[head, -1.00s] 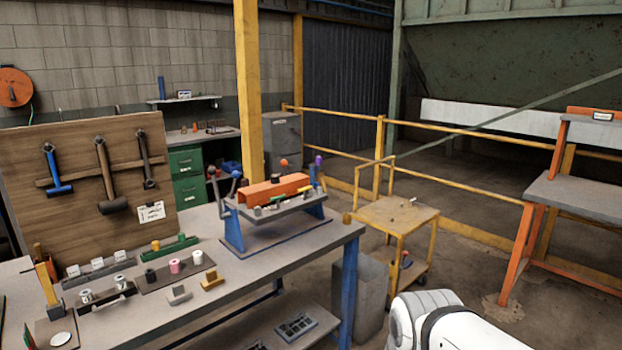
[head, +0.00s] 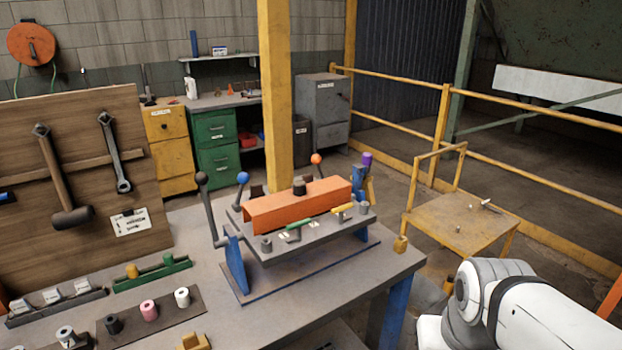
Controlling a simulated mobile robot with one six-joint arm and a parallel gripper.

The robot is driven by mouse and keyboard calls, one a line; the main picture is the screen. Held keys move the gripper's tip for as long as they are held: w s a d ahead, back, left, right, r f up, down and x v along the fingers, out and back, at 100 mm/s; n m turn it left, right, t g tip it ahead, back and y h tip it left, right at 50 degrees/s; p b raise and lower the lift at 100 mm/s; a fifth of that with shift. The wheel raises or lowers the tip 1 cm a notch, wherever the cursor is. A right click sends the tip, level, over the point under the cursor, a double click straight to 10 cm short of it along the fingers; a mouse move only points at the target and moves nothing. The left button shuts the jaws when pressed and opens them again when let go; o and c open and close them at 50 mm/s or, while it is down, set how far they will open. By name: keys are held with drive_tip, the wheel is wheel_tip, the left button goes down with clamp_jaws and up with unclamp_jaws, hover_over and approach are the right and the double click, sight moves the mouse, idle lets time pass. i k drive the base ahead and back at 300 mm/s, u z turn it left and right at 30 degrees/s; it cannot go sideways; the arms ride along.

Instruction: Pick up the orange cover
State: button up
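The orange cover (head: 275,211) is a long channel-shaped piece. It sits on the raised grey plate (head: 290,244) of a blue-legged fixture on the workbench, with a dark knob (head: 299,187) at its top. Levers with a grey ball, a blue ball (head: 243,178) and an orange ball (head: 316,159) stand around it. My white and grey arm shows at the lower right, to the right of the bench and apart from the cover. My gripper is not visible.
Spools and small blocks lie on the bench (head: 222,323) at left, below a wooden tool board (head: 75,130). A yellow post (head: 276,100) stands behind the fixture. A yellow cart (head: 462,222) is at right.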

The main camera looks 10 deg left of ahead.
sight(271, 212)
drive_tip(key=u, duration=0.55)
drive_tip(key=i, duration=0.95)
drive_tip(key=u, duration=0.65)
drive_tip(key=k, duration=0.9)
drive_tip(key=u, duration=0.2)
drive_tip(key=i, duration=0.9)
drive_tip(key=z, duration=0.1)
